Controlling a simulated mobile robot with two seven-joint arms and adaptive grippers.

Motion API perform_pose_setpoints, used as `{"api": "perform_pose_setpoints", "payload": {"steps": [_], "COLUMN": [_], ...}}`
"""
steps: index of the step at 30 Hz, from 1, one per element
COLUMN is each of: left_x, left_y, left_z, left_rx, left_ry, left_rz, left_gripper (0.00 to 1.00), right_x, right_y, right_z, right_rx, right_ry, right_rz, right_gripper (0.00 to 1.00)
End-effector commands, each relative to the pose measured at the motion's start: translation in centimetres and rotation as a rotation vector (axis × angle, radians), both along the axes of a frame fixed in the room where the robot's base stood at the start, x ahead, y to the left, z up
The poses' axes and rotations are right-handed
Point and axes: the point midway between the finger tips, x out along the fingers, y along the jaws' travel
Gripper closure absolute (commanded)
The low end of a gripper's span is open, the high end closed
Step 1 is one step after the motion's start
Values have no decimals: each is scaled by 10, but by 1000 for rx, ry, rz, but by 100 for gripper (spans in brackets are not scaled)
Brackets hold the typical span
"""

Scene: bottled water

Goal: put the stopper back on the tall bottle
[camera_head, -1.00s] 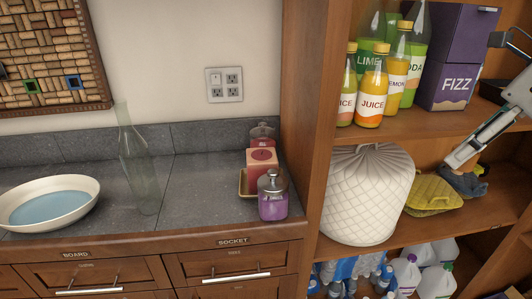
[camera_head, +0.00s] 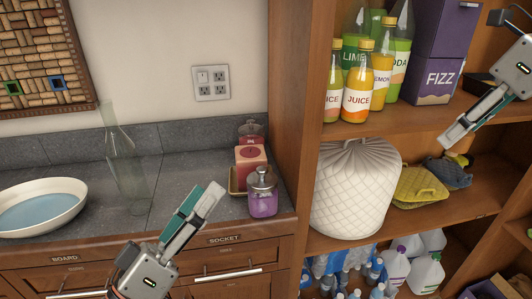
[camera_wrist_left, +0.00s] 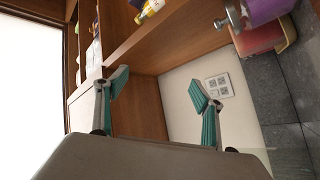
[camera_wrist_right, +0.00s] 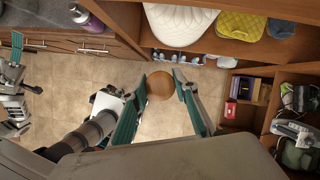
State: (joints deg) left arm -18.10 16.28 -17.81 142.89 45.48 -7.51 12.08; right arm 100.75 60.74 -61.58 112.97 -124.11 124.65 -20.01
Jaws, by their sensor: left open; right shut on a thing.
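The tall bottle (camera_head: 127,165) is clear glass and stands upright on the grey counter, left of centre in the head view. Its narrow mouth is bare. My left gripper (camera_head: 207,197) is in front of the counter, right of and nearer than the bottle, touching nothing. In the left wrist view its fingers (camera_wrist_left: 158,85) are apart and empty. My right gripper (camera_head: 452,138) is in front of the shelves at the right. In the right wrist view it is shut on a round brown wooden stopper (camera_wrist_right: 160,86). The stopper cannot be made out in the head view.
A white bowl (camera_head: 70,189) stands left of the bottle. Juice bottles (camera_head: 358,90) and a white quilted cover (camera_head: 355,190) fill the shelves.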

Motion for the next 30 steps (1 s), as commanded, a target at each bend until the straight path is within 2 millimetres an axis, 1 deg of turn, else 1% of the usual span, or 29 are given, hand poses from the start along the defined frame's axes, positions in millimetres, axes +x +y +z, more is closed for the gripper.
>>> {"api": "perform_pose_setpoints", "payload": {"steps": [1, 3, 6, 8, 10, 14, 15, 17, 18, 20, 23, 24, 27, 30], "left_x": [-2, -5, -7, -7, -5, 2, 6, 12, 16, 23, 35, 40, 49, 56], "left_y": [6, 17, 39, 54, 73, 108, 119, 134, 144, 157, 176, 182, 192, 196], "left_z": [17, 39, 64, 75, 84, 90, 88, 83, 79, 69, 47, 37, 9, -17], "left_rx": [-101, -258, -480, -612, -768, -1049, -1136, -1264, -1350, -1475, -1682, -1761, -1942, -2089], "left_ry": [-15, -28, -34, -34, -26, 3, 15, 39, 55, 84, 138, 161, 220, 273], "left_rz": [-24, -57, -101, -126, -151, -190, -199, -209, -212, -213, -203, -194, -163, -121], "left_gripper": [32, 32, 32, 32, 32, 32, 32, 32, 32, 32, 32, 32, 32, 32], "right_x": [0, 0, 0, 0, 0, 0, 0, 0, 0, 0, 0, 0, 0, 0], "right_y": [0, 0, 0, 0, 0, 0, 0, 0, 0, 0, 0, 0, 0, 0], "right_z": [0, 0, 0, 0, 0, 0, 0, 0, 0, 0, 0, 0, 0, 0], "right_rx": [0, 0, 0, 0, 0, 0, 0, 0, 0, 0, 0, 0, 0, 0], "right_ry": [-1, -2, -4, -5, -6, -8, -9, -10, -10, -12, -13, -14, -15, -16], "right_rz": [0, 0, 0, 0, 0, 0, 0, 0, 0, 0, 0, 0, 0, 0], "right_gripper": [82, 82, 82, 82, 82, 82, 82, 82, 82, 82, 82, 82, 82, 82]}}
